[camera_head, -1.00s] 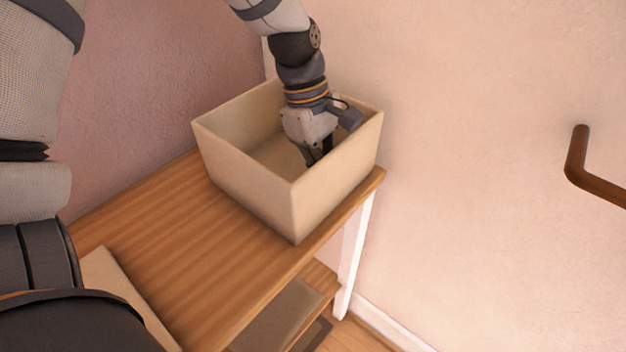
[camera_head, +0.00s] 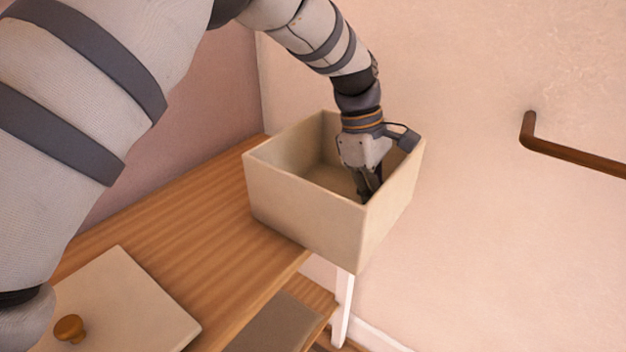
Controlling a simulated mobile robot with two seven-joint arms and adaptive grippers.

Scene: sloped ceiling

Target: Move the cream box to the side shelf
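The cream box (camera_head: 305,210) is open-topped and looks empty apart from my gripper. It is at the right end of the wooden table (camera_head: 190,225), with its near right corner extending past the table's edge. I cannot tell whether its base rests on the top or is slightly raised. My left gripper (camera_head: 370,190) points down inside the box, by the right wall. Its dark fingers look close together; whether they grip the wall is unclear. My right gripper is not in view.
A cream lid (camera_head: 120,300) with a wooden knob (camera_head: 69,328) lies on the table at the left. A lower shelf (camera_head: 315,296) holds a flat greyish piece (camera_head: 275,325). A brown handrail (camera_head: 575,155) is fixed to the right wall. The middle of the tabletop is clear.

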